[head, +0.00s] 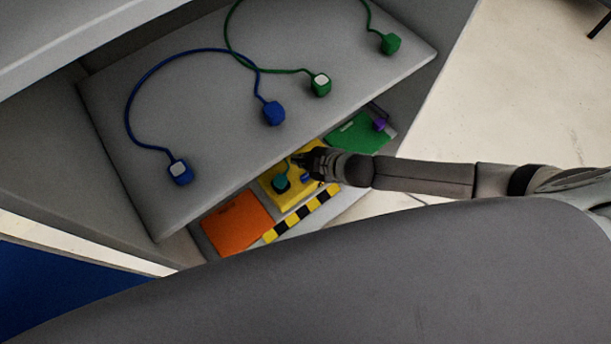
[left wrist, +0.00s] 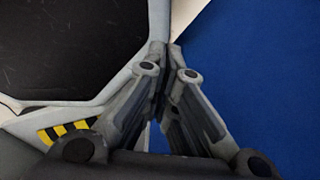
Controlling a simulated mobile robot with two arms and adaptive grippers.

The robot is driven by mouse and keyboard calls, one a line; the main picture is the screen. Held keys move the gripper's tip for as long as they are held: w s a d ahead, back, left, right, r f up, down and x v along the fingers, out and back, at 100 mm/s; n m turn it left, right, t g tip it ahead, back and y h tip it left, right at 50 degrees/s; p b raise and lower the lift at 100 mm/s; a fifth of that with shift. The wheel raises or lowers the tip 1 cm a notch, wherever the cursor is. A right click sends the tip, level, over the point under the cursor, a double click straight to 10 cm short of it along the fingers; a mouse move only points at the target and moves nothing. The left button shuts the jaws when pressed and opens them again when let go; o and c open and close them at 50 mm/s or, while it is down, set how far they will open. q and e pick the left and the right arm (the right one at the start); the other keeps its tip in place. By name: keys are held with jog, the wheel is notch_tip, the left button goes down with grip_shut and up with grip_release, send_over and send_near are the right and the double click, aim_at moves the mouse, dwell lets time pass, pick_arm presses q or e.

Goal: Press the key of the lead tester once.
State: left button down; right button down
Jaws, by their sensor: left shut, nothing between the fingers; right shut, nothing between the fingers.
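A yellow box (head: 284,199), which I take to be the lead tester, lies on the lower level under the grey shelf in the head view. A teal plug (head: 281,182) with a thin teal cord sits on it, and a small blue piece (head: 307,178) shows beside my gripper. My right gripper (head: 301,160) is shut and empty, over the box's upper part. It hides part of the box, and I cannot make out the key or tell whether I touch it. My left gripper (left wrist: 164,50) is shut and empty in the left wrist view, away from the box.
The grey shelf (head: 215,100) carries a blue lead (head: 273,113) and a green lead (head: 320,85) with cube ends. Below, an orange panel (head: 237,223) and a green panel (head: 357,136) flank the box. A purple plug (head: 380,124) and black-yellow strip (head: 301,215) lie nearby.

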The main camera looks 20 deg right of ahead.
jog(key=b, duration=0.6)
send_over(304, 179)
notch_tip(304, 179, down, 6)
jog(key=shift+f, duration=0.2)
jog(key=shift+f+b, duration=0.45)
jog(key=shift+f, duration=0.3)
jog(key=shift+f, duration=0.4)
jog(key=shift+f+b, duration=0.3)
jog(key=shift+f, duration=0.15)
dwell(0.8)
jog(key=shift+r, duration=0.1)
jog(key=shift+r+p, duration=0.8)
jog(key=shift+p, duration=0.25)
